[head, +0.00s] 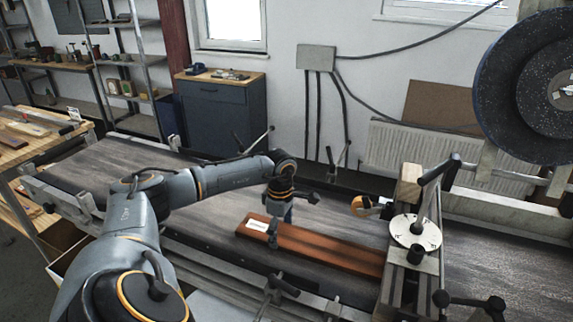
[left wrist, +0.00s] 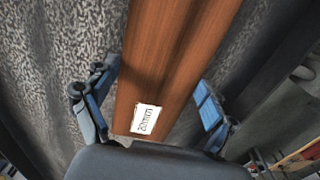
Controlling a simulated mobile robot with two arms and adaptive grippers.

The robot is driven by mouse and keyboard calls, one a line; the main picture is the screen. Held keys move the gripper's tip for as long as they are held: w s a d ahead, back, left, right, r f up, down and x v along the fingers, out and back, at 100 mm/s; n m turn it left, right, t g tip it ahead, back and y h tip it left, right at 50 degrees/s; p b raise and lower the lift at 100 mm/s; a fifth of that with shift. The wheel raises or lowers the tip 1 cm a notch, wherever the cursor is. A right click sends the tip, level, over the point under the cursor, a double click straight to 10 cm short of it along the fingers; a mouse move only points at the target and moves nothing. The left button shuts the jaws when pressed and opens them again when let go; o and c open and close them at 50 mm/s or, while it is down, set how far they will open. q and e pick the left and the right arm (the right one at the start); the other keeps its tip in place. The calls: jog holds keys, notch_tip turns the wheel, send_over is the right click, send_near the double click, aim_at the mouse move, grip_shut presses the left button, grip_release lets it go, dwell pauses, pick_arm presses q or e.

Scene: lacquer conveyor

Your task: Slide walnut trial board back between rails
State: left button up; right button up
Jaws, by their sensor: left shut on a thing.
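The walnut trial board (head: 325,246) is a long reddish-brown plank lying on the dark conveyor belt (head: 100,165). A white label is on its left end, and its right end reaches the wooden-topped frame with the dial. My left gripper (head: 274,234) is over the labelled end. In the left wrist view the board (left wrist: 178,50) and its label (left wrist: 146,119) lie between the two blue fingers of the left gripper (left wrist: 157,92), which is shut on the board. The contact itself is hard to see. The conveyor's near side rail (head: 215,258) runs along the belt. My right gripper is out of view.
A round white dial (head: 415,232) and black clamp knobs stand at the board's right end. A large dark disc (head: 530,85) hangs at the upper right. A wooden bench (head: 35,130) stands at the left. The belt left of the board is clear.

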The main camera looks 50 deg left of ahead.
aim_at(233, 222)
pick_arm(q)
jog(key=shift+s+a+b, duration=0.75)
jog(key=shift+s+a, duration=0.4)
jog(key=shift+a, duration=1.25)
jog(key=shift+s+a+b, duration=0.75)
jog(key=shift+s+a, duration=0.45)
jog(key=shift+a, duration=1.25)
jog(key=shift+s+a+b, duration=0.75)
jog(key=shift+s+a, duration=0.4)
jog(key=shift+a, duration=1.25)
jog(key=o, duration=1.1)
notch_tip(233, 222, up, 12)
